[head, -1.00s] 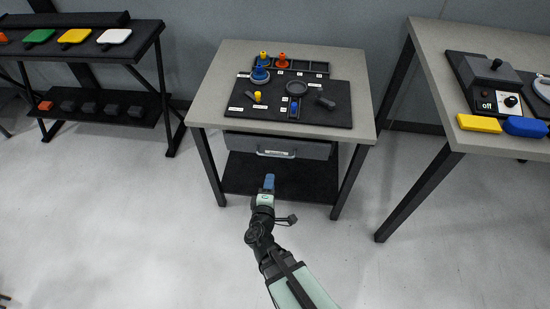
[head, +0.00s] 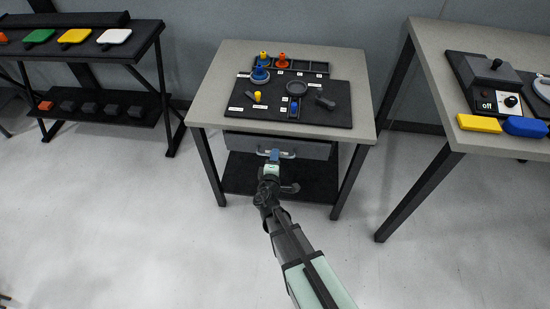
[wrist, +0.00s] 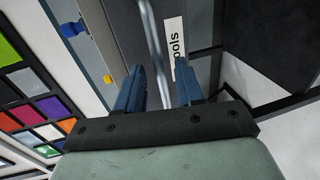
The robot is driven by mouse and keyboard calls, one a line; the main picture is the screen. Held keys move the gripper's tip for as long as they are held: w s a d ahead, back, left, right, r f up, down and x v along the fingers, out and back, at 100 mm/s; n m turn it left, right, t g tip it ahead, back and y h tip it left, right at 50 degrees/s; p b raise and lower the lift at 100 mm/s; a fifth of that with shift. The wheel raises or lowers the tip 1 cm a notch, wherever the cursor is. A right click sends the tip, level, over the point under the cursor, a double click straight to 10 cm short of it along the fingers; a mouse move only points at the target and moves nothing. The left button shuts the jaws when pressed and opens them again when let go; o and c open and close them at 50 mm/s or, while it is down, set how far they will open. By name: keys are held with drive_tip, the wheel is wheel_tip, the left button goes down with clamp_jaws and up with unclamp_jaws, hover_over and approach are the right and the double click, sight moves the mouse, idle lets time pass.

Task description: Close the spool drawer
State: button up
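The drawer (head: 312,148) is a dark grey box front under the grey-topped work table. No inside of it shows clearly, and I cannot tell how far it stands out. Its pale bar handle (head: 288,155) is in the middle of the front. My gripper (head: 274,155) is at the handle and hides part of it. In the wrist view the two blue fingers of my gripper (wrist: 158,80) are apart, with the metal handle bar (wrist: 152,40) running between them. I see a gap on each side of the bar. A white label (wrist: 175,45) ending in "ools" is beside the right finger.
The table top (head: 215,100) holds a black board with blue, orange and yellow pieces. A dark lower shelf (head: 240,175) is below the drawer. Another table (head: 430,60) stands right, and a black rack (head: 140,55) left. The floor in front is clear.

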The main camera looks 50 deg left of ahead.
drive_tip(key=shift+w+a, duration=0.25)
clamp_jaws()
idle(0.3)
